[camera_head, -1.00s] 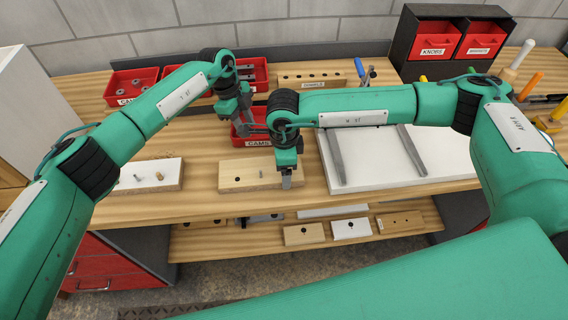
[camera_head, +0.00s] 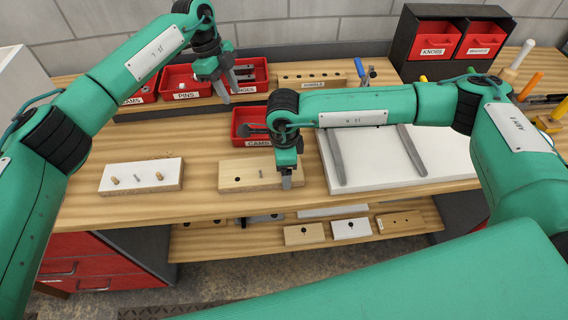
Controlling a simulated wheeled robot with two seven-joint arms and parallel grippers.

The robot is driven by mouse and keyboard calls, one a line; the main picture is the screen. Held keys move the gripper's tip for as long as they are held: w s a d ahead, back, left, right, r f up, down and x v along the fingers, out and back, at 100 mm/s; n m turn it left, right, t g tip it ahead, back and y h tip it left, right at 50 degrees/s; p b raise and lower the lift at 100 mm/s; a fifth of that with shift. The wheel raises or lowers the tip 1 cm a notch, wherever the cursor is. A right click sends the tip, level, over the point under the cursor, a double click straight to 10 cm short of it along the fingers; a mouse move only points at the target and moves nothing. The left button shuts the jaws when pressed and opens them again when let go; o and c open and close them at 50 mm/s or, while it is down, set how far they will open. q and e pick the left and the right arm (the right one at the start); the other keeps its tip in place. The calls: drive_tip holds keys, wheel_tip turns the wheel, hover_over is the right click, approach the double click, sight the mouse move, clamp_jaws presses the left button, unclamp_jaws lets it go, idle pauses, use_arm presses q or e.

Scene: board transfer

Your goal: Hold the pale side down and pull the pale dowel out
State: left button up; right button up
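A white board (camera_head: 111,187) lies on the bench at the left, with small tan and grey pegs standing in it. A pale wooden board (camera_head: 235,181) lies to its right, with a small grey peg near its middle. My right gripper (camera_head: 287,182) points down at the right end of the wooden board and appears to touch or hover just over it; its finger gap does not show. My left gripper (camera_head: 226,91) is raised near the red bins at the back, its fingers apart and nothing visible between them.
Red bins line the back, including the pins bin (camera_head: 184,83); a cams bin (camera_head: 247,121) stands forward of them. A large white panel (camera_head: 400,172) with two grey bars lies at the right. A lower shelf (camera_head: 215,243) holds several blocks. Bench between the boards is clear.

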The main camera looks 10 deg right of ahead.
idle(0.3)
drive_tip(key=o, duration=1.1)
drive_tip(key=shift+o, duration=0.2)
drive_tip(key=shift+r, duration=0.1)
wheel_tip(320, 180, up, 12)
drive_tip(key=shift+s, duration=0.1)
